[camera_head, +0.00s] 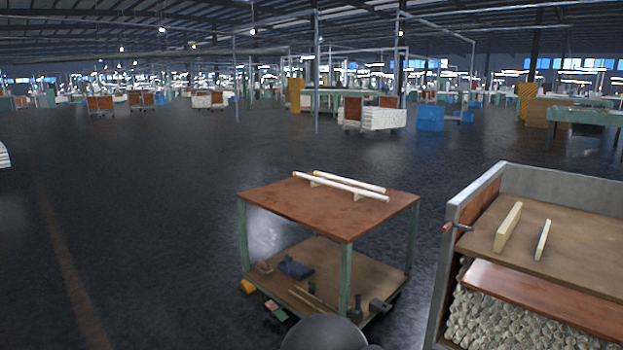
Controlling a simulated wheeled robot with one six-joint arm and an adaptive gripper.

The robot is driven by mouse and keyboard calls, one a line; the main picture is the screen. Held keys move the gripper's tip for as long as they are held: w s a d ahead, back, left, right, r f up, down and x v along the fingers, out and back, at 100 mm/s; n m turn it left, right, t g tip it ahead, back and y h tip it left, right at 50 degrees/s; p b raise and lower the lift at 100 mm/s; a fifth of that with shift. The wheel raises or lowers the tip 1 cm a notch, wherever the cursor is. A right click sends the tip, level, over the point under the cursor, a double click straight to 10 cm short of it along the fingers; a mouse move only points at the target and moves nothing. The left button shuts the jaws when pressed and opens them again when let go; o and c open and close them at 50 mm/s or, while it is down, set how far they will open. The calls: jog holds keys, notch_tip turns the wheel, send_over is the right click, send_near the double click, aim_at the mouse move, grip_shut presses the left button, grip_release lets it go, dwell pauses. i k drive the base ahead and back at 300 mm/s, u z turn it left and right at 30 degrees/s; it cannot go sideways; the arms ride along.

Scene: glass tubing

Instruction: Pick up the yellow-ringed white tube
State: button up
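Two slim pale tubes lie side by side on the brown top of a green-legged table in the head view. The nearer tube (335,185) is white and slants from upper left to lower right. The farther tube (362,184) looks slightly creamier and lies just behind it. Both appear to rest on small wooden supports. The tubes are too small to tell which bears a yellow ring. My gripper is not in view; a dark rounded part at the bottom edge seems to be mine.
The table (290,208) has a lower shelf (325,262) with tools on it. At right stands a grey-walled cart (560,183) with two wooden strips on its board and many tubes stacked below. Dark floor (150,220) is open to the left and behind the table.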

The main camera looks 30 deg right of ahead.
aim_at(373, 188)
jog(key=z, duration=0.3)
jog(key=i, duration=1.5)
jog(key=z, duration=1)
jog(key=i, duration=0.35)
jog(key=z, duration=3.5)
jog(key=k, duration=1.35)
jog(key=u, duration=1.85)
jog(key=i, duration=0.5)
